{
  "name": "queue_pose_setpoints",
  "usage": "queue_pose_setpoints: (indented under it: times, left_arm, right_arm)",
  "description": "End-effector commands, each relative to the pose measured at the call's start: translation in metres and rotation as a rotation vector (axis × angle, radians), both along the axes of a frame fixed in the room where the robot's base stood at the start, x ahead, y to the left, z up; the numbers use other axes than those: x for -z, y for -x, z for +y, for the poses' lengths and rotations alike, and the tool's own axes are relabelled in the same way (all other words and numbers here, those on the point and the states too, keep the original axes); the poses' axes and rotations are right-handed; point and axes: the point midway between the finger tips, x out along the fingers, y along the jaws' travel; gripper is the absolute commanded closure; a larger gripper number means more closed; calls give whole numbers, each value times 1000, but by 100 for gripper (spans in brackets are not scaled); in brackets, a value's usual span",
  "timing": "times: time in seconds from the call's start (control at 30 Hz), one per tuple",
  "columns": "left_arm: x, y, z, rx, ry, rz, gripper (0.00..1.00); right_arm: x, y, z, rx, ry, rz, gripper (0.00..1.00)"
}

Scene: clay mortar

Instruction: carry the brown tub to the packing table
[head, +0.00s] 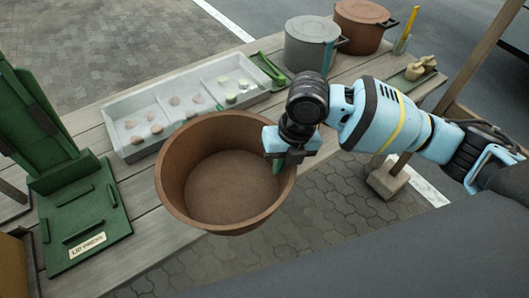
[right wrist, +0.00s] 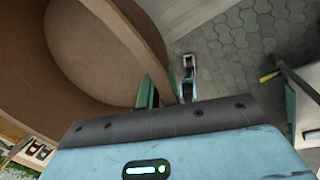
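The brown tub (head: 222,190) is a wide, round, empty bowl shape, upright at the centre of the head view. It overlaps the front edge of the plank table (head: 150,262); whether it rests there or hangs clear is hard to tell. My right gripper (head: 277,160) is at the tub's right rim. In the right wrist view, the tub (right wrist: 95,60) has its wall between the fingers of this gripper (right wrist: 168,92), one inside and one outside, and they look shut on it. My left gripper is not in view. No table is marked as the packing table.
A white divided tray (head: 120,152) with small round pieces lies behind the tub. A green lid press (head: 92,215) stands left. A grey pot (head: 312,45) and a brown pot (head: 362,25) stand at the back right. Paved ground (head: 330,200) is open in front.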

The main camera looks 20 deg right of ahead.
Motion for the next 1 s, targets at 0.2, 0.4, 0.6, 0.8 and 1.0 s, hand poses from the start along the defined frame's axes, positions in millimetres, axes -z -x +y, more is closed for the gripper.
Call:
queue_pose_setpoints:
  times: [0.2,0.4,0.6,0.8,1.0]
  left_arm:
    - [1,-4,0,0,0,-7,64]
    - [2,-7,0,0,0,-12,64]
    - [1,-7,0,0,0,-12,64]
    - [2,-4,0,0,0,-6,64]
    - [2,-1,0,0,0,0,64]
  right_arm:
    - [3,-38,14,1,-2,-1,100]
    - [5,-55,20,0,-3,-2,100]
    - [5,-57,20,0,-2,-2,100]
    - [11,-65,24,0,-1,1,100]
    - [38,-64,23,0,-1,-1,100]
